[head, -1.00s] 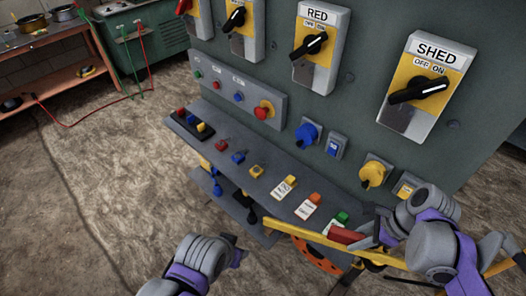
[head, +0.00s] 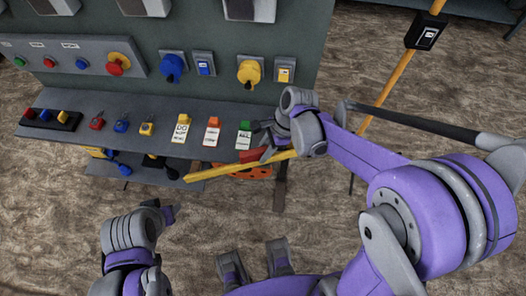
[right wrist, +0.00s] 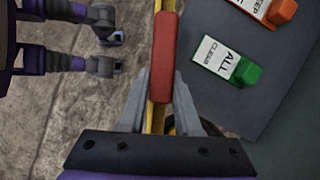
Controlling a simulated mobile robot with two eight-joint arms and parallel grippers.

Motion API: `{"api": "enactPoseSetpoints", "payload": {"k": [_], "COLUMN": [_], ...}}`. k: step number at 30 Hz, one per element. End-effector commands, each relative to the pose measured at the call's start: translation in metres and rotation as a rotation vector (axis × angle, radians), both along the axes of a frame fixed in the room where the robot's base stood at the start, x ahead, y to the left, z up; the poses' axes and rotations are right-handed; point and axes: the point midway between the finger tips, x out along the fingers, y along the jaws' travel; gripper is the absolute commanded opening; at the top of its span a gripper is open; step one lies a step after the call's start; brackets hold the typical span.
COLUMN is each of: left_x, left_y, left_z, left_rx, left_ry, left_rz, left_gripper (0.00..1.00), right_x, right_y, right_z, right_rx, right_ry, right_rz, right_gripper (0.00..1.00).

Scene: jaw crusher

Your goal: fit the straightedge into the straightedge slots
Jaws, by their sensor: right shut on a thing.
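The straightedge is a long yellow bar (head: 210,172) with a red grip (head: 250,156). It lies nearly level in the head view, just off the front right of the grey control shelf. My right gripper (head: 268,147) is shut on it at the red grip. In the right wrist view the red grip (right wrist: 162,58) runs up between the two fingers (right wrist: 160,108). My left gripper (head: 160,212) is low at the left, over the floor and apart from the straightedge; its jaw gap is not clear. I cannot make out the straightedge slots.
The grey shelf (head: 90,105) carries several tags, padlocks and keys, with a green tag (head: 244,137) nearest the right gripper. Knobs and buttons line the cabinet above. An orange disc (head: 255,172) is behind the bar. A yellow post (head: 380,95) stands right. The floor in front is open.

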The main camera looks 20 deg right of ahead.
Motion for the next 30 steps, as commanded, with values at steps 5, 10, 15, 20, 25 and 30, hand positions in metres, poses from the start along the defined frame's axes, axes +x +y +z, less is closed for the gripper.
{"api": "enactPoseSetpoints", "payload": {"k": [5, 10, 15, 20, 25, 30], "left_x": [-0.0001, -0.0002, -0.0005, -0.0005, -0.0005, 0.0002], "left_y": [0.0000, 0.0000, 0.0000, 0.0000, 0.0000, 0.0000], "left_z": [-0.0006, -0.0013, -0.0034, -0.0032, -0.0032, 0.0011], "left_rx": [0.000, 0.000, 0.000, 0.000, 0.000, 0.000], "left_ry": [0.000, 0.000, 0.001, 0.001, 0.001, 0.000], "left_rz": [0.000, 0.000, 0.000, 0.000, 0.000, 0.000], "left_gripper": [0.50, 0.50, 0.50, 0.50, 0.50, 0.50], "right_x": [0.0000, -0.0001, 0.0000, 0.0000, 0.0000, 0.0002], "right_y": [0.0003, 0.0002, 0.0000, 0.0000, 0.0000, -0.0016], "right_z": [-0.0048, -0.0053, -0.0077, -0.0075, -0.0074, 0.0001], "right_rx": [0.001, 0.001, 0.000, 0.000, 0.000, 0.000], "right_ry": [0.000, 0.000, 0.000, 0.000, 0.000, -0.001], "right_rz": [0.000, 0.000, 0.000, 0.000, 0.000, -0.001], "right_gripper": [0.00, 0.00, 0.45, 0.62, 0.62, 0.62]}}
